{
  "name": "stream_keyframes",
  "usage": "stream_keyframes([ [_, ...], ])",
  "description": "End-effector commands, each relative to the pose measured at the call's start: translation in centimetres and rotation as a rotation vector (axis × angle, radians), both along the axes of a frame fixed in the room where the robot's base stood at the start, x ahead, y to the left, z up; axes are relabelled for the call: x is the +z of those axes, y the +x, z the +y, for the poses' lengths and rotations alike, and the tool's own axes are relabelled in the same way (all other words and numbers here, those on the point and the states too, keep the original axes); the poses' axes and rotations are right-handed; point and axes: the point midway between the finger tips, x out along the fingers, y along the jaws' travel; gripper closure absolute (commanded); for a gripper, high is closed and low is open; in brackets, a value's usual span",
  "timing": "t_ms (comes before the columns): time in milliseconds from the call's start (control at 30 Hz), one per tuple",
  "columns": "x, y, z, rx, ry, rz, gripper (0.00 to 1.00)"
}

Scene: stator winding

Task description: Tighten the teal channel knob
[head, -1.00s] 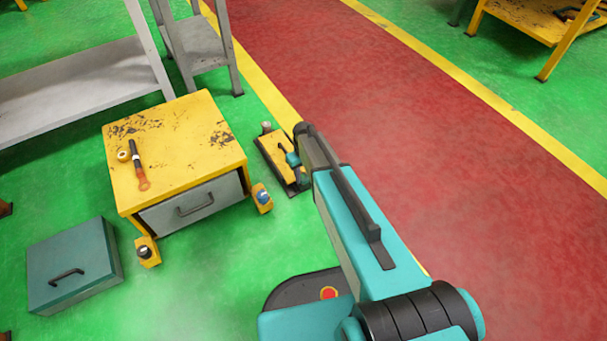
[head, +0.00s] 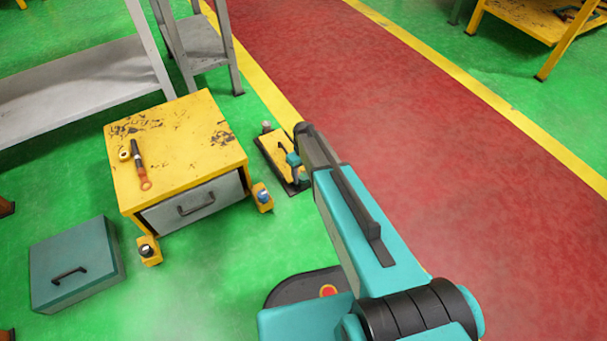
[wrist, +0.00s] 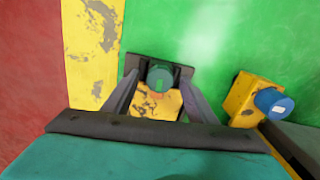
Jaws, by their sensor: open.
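The teal channel knob (wrist: 160,76) shows in the wrist view as a round dark teal cap above a worn yellow plate (wrist: 157,106). My gripper (wrist: 158,74) is open, with one dark finger on each side of the knob. I cannot tell whether either finger touches it. In the head view, the yellow plate (head: 272,151) lies on a dark base on the floor, right of the yellow cabinet. A teal part (head: 293,159) shows there beside the end of my arm, which hides some of the fixture. My fingertips are not clear in that view.
A yellow block with a blue knob (wrist: 273,100) stands close to the right of my gripper. Another yellow block with a dark knob (head: 147,251) stands by the yellow cabinet (head: 185,122). A teal box (head: 75,265) sits on the floor. The red lane (head: 400,130) is clear.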

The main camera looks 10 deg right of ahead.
Motion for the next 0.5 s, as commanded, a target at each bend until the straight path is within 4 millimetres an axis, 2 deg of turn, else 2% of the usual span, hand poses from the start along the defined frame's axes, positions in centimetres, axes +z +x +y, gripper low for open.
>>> stream_keyframes([
  [267,2.0,0.0,0.0,0.000,0.000,0.000,0.48],
  [500,5.6,0.0,0.0,0.000,0.000,-0.002,0.48],
])
